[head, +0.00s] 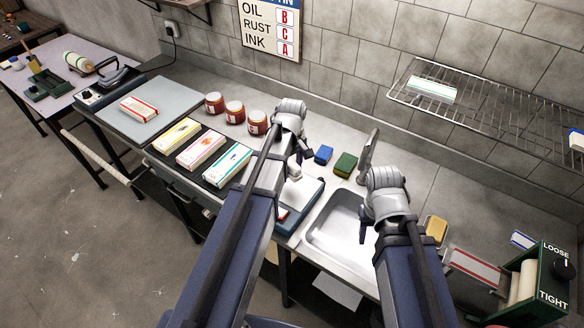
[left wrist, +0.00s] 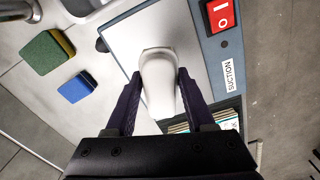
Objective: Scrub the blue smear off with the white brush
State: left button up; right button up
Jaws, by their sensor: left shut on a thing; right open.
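The white brush (head: 294,173) is in my left gripper (head: 302,159), over the pale top of the suction unit (head: 313,192). In the left wrist view, the brush (left wrist: 159,88) sits between the two fingers. I cannot tell whether it touches the surface below. A small blue mark shows on the green-edged folded cloth (head: 236,156) on the dark mat; it may be the smear. No blue smear is visible under the brush. My right gripper (head: 364,228) is open over the sink, partly hidden by its own wrist.
Several red jars (head: 235,112) stand along the back. A wire shelf (head: 480,105) overhangs at right. A red switch (left wrist: 220,15) is on the suction unit.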

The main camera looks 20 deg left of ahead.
aim_at(292, 164)
pick_arm(q)
notch_tip(292, 164, up, 3)
jog(key=p, duration=0.3)
dwell(0.4)
jog(key=shift+f, duration=0.1)
